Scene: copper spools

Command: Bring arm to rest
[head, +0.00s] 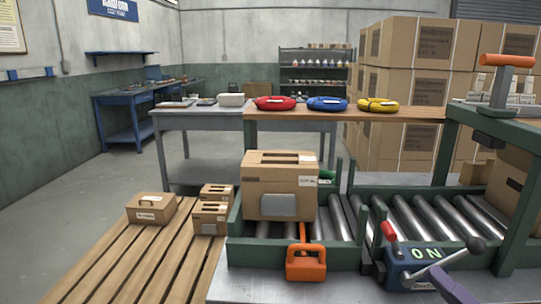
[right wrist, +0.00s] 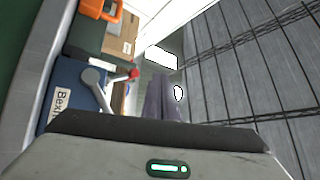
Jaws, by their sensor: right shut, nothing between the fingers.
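My right gripper (head: 440,275) shows as a slim purple piece at the bottom right of the head view, just below the switch box. In the right wrist view its purple fingers (right wrist: 165,95) are together with nothing between them. My left gripper is in neither view.
A cardboard box (head: 280,180) stands on the green-framed roller conveyor (head: 420,218). An orange lock-like piece (head: 306,263) hangs at its front. Smaller boxes (head: 151,208) sit on a slatted pallet (head: 110,262) at left. Red, blue and yellow bundles (head: 327,103) lie on a shelf behind.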

